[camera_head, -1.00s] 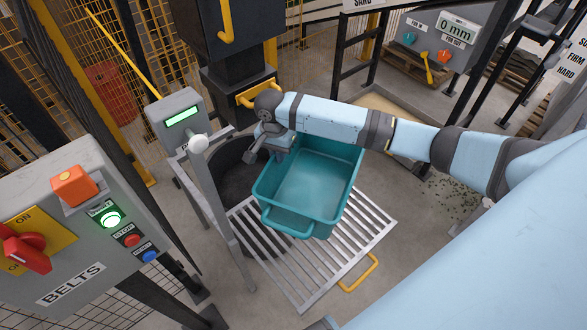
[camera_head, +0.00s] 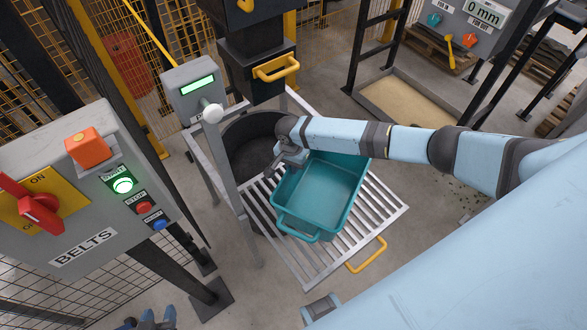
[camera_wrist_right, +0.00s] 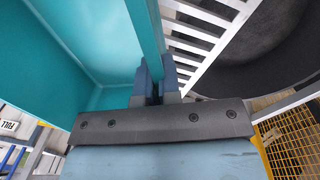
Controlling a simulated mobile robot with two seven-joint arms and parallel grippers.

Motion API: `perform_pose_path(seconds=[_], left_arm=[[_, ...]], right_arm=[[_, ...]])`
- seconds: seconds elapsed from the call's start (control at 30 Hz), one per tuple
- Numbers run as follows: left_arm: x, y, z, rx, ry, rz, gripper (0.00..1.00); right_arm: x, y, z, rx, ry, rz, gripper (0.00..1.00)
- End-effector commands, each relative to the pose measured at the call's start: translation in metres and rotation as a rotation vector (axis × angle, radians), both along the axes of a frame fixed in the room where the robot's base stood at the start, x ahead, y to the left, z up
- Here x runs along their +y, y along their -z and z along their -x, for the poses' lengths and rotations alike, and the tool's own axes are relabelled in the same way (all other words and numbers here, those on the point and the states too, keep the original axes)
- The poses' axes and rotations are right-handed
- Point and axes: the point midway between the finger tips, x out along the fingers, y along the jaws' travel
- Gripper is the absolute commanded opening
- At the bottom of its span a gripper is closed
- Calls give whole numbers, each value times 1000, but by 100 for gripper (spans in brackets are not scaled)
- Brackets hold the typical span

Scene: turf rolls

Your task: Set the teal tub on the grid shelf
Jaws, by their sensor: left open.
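The teal tub (camera_head: 322,190) is upright and empty over the slatted metal grid shelf (camera_head: 372,228). It looks low over the slats; I cannot tell whether its base touches them. My right gripper (camera_head: 288,158) is at the tub's far left rim, with its arm crossing the tub's back edge. In the right wrist view, its two fingers (camera_wrist_right: 155,82) are closed on either side of the tub wall (camera_wrist_right: 146,30). My left gripper (camera_head: 150,318) is open and empty at the bottom edge, partly cut off, well away from the tub.
A round dark bin (camera_head: 250,150) stands directly behind left of the tub. A post with a green display (camera_head: 197,86) rises left of the shelf. The belts control panel (camera_head: 75,195) fills the left. A yellow handle (camera_head: 367,255) sticks out at the shelf's front right.

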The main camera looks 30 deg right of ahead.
Motion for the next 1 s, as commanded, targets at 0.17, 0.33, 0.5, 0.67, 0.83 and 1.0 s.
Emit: perform_pose_path(seconds=[0.17, 0.33, 0.5, 0.67, 0.83, 1.0], left_arm=[[0, 1, 0, -1, 0, 0, 42], [0, 1, 0, -1, 1, 1, 42], [0, 1, 0, -1, 1, 1, 42], [-1, 1, 0, -1, 1, 1, 42], [-1, 2, 0, 0, 1, 1, 42], [-1, 1, 0, 1, 1, 0, 42]], right_arm=[[0, 14, -1, -1, 1, 0, 0], [0, 13, -1, -1, 0, 0, 0], [0, 17, 0, -1, 1, -1, 9], [0, 17, 0, -1, 1, -1, 30], [0, 17, 0, -1, 1, -1, 30], [1, 6, -1, -2, 0, -2, 30]])
